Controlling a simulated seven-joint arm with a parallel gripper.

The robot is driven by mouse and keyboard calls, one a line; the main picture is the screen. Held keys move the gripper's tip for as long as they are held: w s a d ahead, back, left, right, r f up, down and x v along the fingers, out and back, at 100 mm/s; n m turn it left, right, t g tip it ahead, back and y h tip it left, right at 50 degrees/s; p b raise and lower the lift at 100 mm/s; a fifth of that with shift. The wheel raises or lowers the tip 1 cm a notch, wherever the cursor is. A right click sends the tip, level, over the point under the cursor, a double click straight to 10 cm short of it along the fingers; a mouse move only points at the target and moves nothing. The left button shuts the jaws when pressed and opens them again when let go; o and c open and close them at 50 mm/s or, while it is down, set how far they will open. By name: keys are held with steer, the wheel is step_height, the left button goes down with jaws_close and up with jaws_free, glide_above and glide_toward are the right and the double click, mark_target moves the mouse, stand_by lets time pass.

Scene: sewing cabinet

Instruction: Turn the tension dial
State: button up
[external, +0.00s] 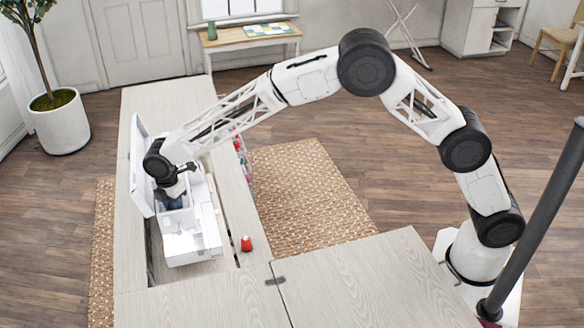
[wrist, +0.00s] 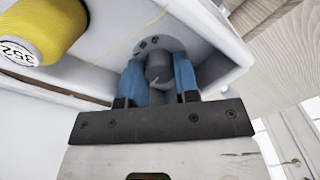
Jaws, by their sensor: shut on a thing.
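The tension dial (wrist: 158,66) is a dark grey round knob with a paler disc around it, set in a recess of the white sewing machine (wrist: 110,28). My gripper (wrist: 160,82) has its two blue fingers on either side of the knob, shut on it. In the external view my gripper (external: 175,201) reaches into the white sewing machine (external: 192,246) from above. The dial is hidden there by my arm and the machine's body.
A yellow thread spool (wrist: 42,30) marked 352 sits at the upper left in the wrist view, with a thread running from it. A small red object (external: 246,243) stands on the cabinet top (external: 222,190) beside the machine. An open white panel (external: 139,165) rises behind it.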

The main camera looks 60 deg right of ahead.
steer(key=shift+m, duration=1.3)
steer(key=o, duration=0.7)
steer(key=shift+d, duration=0.1)
steer(key=shift+c, duration=0.2)
steer(key=shift+n, duration=0.4)
